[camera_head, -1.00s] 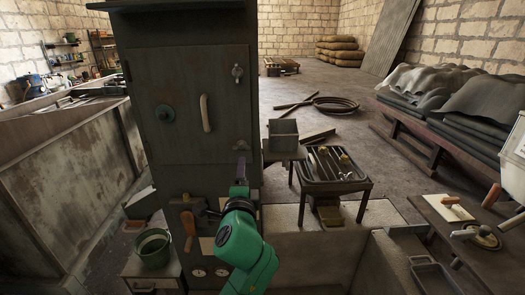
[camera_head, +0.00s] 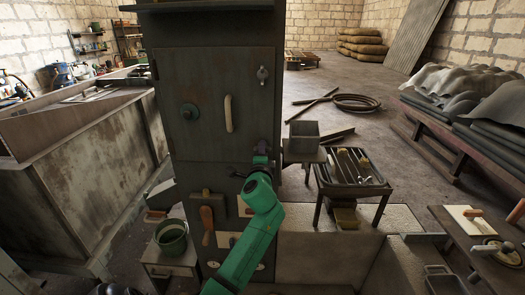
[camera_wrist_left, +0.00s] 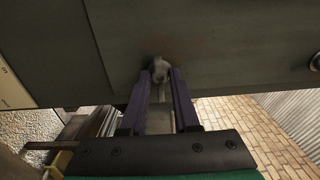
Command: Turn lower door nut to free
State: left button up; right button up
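The lower door nut (camera_wrist_left: 158,70) is a small worn metal piece on the dark door face in the left wrist view. My left gripper (camera_wrist_left: 161,76) points at it, with its two purple fingers apart and the nut between or just beyond their tips. I cannot tell whether either finger touches it. In the head view my left gripper (camera_head: 262,150) is at the lower right corner of the grey metal door (camera_head: 205,110) and mostly hides the lower nut. The upper door nut (camera_head: 262,75) shows higher on the door's right edge. My right gripper is out of view.
An orange-handled lever (camera_head: 207,222) sits below. To the right are a grey box (camera_head: 303,134) and a tool tray on a stand (camera_head: 350,185). A green bucket (camera_head: 171,238) stands lower left.

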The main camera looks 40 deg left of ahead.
pick_arm(q)
grip_shut()
jog(key=n+b, duration=0.9)
jog(key=n, duration=0.9)
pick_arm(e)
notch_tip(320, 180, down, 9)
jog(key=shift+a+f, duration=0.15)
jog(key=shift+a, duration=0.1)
pick_arm(q)
jog(key=o, duration=0.7)
grip_release()
jog(key=shift+o, duration=0.2)
